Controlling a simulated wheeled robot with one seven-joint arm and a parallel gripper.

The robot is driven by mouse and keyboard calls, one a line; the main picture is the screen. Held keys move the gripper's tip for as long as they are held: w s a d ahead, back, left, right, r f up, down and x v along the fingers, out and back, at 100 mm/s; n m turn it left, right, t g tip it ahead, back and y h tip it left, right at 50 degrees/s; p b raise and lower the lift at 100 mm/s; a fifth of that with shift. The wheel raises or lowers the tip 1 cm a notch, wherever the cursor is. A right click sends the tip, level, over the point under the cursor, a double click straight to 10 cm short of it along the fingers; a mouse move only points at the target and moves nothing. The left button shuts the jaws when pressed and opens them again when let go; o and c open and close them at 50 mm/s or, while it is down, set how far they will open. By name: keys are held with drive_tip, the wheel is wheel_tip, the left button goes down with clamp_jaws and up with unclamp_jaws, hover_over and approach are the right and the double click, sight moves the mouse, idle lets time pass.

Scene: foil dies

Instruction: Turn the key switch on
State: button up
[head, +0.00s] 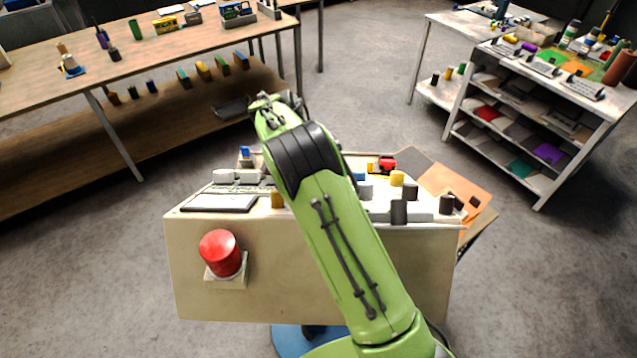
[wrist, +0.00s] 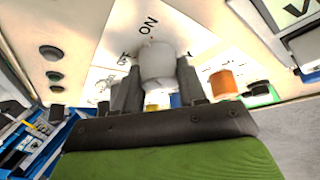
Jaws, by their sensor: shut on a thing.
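In the wrist view, a pale grey-white key switch knob (wrist: 157,60) stands out from a white label plate with the word "ON" (wrist: 148,25) printed beside it. Other lettering on the plate is partly hidden by my fingers. My gripper (wrist: 158,72) has one dark finger on each side of the knob and is shut on it. The knob's exact turn angle cannot be told.
An orange knob (wrist: 224,83) stands close right of my fingers. Dark round buttons (wrist: 52,54) line the panel's left, and a framed display (wrist: 300,35) is at upper right. A big red button (head: 220,252) juts from the console front. A wooden bench (head: 60,110) stands at the back left.

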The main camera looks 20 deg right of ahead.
drive_tip(key=o, duration=1.1)
drive_tip(key=shift+c, duration=0.2)
drive_tip(key=v, duration=0.7)
drive_tip(key=shift+r, duration=0.25)
